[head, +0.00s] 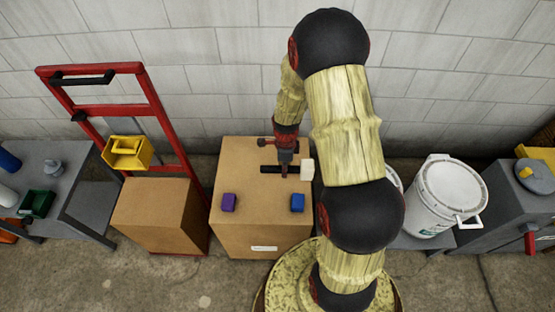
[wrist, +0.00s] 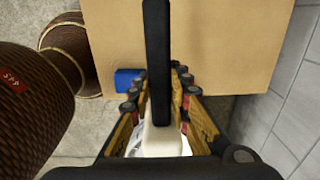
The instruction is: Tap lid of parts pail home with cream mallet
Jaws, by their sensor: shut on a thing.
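My gripper (head: 286,168) is above the large cardboard box, shut on the mallet. The mallet has a black handle (wrist: 157,40) and a cream head (head: 307,170). The head is to the right of my fingers, and the handle sticks out to the left. In the wrist view the cream head (wrist: 162,142) shows low between the fingers. A white lidded pail (head: 452,212) stands to the right on a low grey surface, and its lid (head: 452,185) looks seated, though I cannot tell how tightly. A second white pail (head: 394,182) is mostly hidden behind my arm.
The cardboard box (head: 240,180) carries a purple block (head: 229,202) and a blue block (head: 298,202). A red hand truck (head: 158,110), a smaller box (head: 160,220) and a grey table (head: 75,175) are left. A grey cabinet (head: 500,230) is right. A block wall is behind.

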